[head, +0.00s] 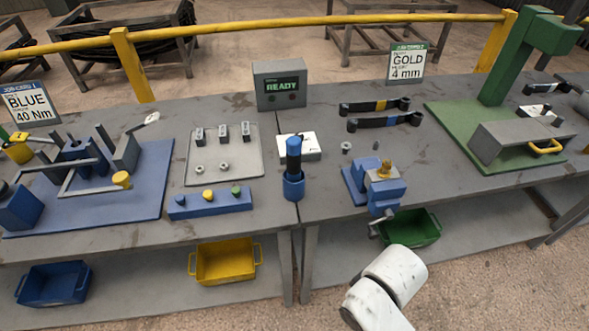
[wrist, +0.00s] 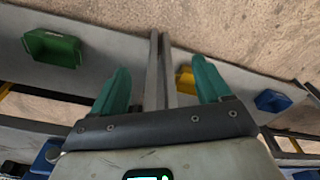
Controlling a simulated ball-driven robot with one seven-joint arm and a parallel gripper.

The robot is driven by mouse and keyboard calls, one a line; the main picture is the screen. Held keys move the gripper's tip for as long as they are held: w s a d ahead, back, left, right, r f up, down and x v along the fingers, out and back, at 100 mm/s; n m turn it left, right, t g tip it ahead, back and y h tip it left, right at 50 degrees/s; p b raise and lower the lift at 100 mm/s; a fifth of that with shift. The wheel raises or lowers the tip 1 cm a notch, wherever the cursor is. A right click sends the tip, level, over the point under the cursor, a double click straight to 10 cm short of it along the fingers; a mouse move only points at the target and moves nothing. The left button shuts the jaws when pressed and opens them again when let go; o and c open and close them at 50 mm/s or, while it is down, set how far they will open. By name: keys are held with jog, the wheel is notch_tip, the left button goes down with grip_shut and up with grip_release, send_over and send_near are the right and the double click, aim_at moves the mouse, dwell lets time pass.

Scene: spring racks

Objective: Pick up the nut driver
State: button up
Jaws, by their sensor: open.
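What looks like the nut driver (head: 294,152), a dark upright tool with a blue top, stands in a blue cup-like holder (head: 293,188) near the bench's front edge, at the middle of the head view. The holder hides its lower end. My gripper (wrist: 160,76) shows in the wrist view with two green fingers spread wide and nothing between them. It points toward the bench's legs, lower shelf and the floor. The nut driver does not clearly show in the wrist view. In the head view only my white arm shows, at the lower right, apart from the tool.
A blue block with coloured knobs (head: 210,202) lies left of the holder, and a blue vise (head: 381,186) stands to its right. A white box (head: 298,147) and the READY display (head: 279,85) are behind. Yellow (head: 226,261), blue and green bins sit on the lower shelf.

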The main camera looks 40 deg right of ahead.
jog(key=shift+c, duration=0.2)
jog(key=shift+w+f, duration=0.1)
jog(key=shift+w, duration=0.1)
jog(key=shift+c, duration=0.6)
jog(key=m+t+h+b, duration=0.3)
jog(key=t+h+b, duration=0.4)
jog(key=t, duration=0.9)
send_near(297, 158)
jog(key=w+y, duration=0.1)
jog(key=x, duration=0.5)
jog(key=shift+w+d+f, duration=0.1)
jog(key=shift+d, duration=0.25)
jog(key=shift+w+d, duration=0.25)
jog(key=shift+w, duration=0.2)
jog(key=shift+r+p+x, duration=0.15)
jog(key=shift+p+x, duration=0.05)
jog(key=shift+x, duration=0.9)
jog(key=shift+r+p+x, duration=0.15)
jog(key=shift+x, duration=1)
jog(key=shift+a, duration=0.1)
